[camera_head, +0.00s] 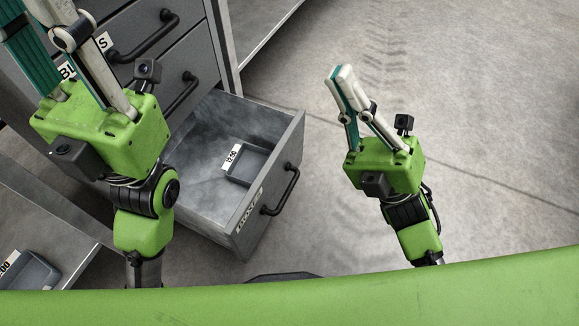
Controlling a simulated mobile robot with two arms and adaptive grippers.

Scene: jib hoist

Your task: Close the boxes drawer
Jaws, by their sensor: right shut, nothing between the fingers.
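The boxes drawer (280,133) is pulled out of the grey cabinet, low down in the middle of the head view. Its front carries a white label and a black bar handle (281,192). My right gripper (342,76) is shut and empty, to the right of the drawer front and apart from it in the picture. My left gripper (38,22) is at the upper left, in front of the cabinet. Its fingertips are cut off by the frame, so its opening is unclear, and it hides part of the drawer fronts.
A small grey tray (262,163) with a white label lies inside the drawer. Shut drawers with black handles (160,35) are above it. Another small tray (30,272) sits on a grey surface at the lower left. The concrete floor (480,110) to the right is clear.

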